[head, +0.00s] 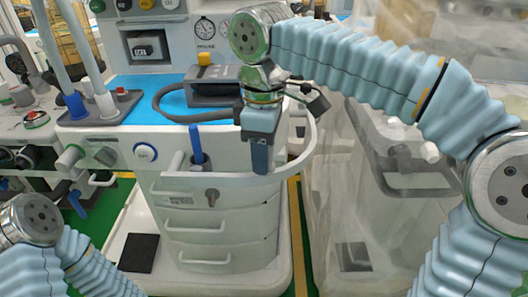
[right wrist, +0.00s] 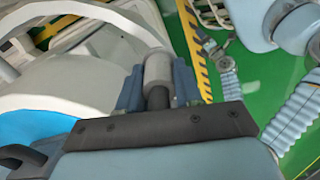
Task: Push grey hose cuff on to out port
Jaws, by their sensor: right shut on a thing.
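My right gripper (head: 262,155) points down in front of the cart's right front corner. In the right wrist view its blue fingers are shut on a light grey cylinder (right wrist: 157,68) with a dark stem, which looks like the grey hose cuff. The fingers hide the cuff in the head view. Short grey stubs (head: 70,157) stick out of the cart's front left; I cannot tell which port is the out port. The held cuff is well to the right of them, apart. My left gripper is not in view; only my left arm shows at the lower left.
The anaesthesia cart (head: 205,220) has a blue top (head: 140,90) and a white front rail. Two pale hoses with blue (head: 75,104) and grey-white (head: 105,104) ends stand at the left. A dark hose (head: 163,105) loops toward my right gripper. A blue handle (head: 196,143) stands at the rail.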

